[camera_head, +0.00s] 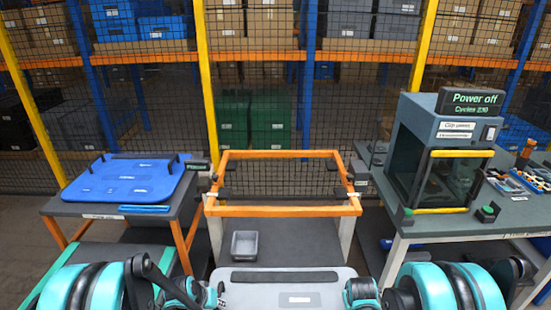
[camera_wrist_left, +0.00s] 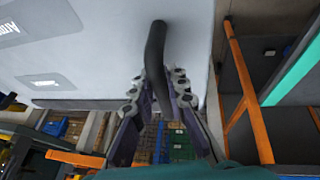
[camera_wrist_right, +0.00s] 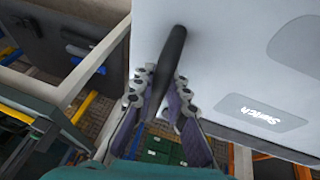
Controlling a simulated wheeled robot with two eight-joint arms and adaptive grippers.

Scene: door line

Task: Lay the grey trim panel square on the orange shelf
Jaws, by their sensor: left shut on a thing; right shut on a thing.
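The grey trim panel (camera_head: 282,291) is at the bottom middle of the head view, close to my body. My left gripper (camera_head: 216,288) is at its left end. In the left wrist view it is shut on a black bar handle (camera_wrist_left: 156,45) of the panel. My right gripper (camera_head: 364,290) is at the panel's right end. In the right wrist view it is shut on another black handle (camera_wrist_right: 173,58). The orange shelf (camera_head: 285,211) is an open rectangular frame beyond the panel, apart from it, with dark pads near its corners. The panel's near edge is cut off in the head view.
A grey bin (camera_head: 244,245) stands on the dark lower deck (camera_head: 298,241) under the orange frame. A table (camera_head: 100,208) with a blue panel (camera_head: 125,180) is on the left. A bench with a dark machine (camera_head: 440,150) is on the right. A mesh fence (camera_head: 330,100) closes off the back.

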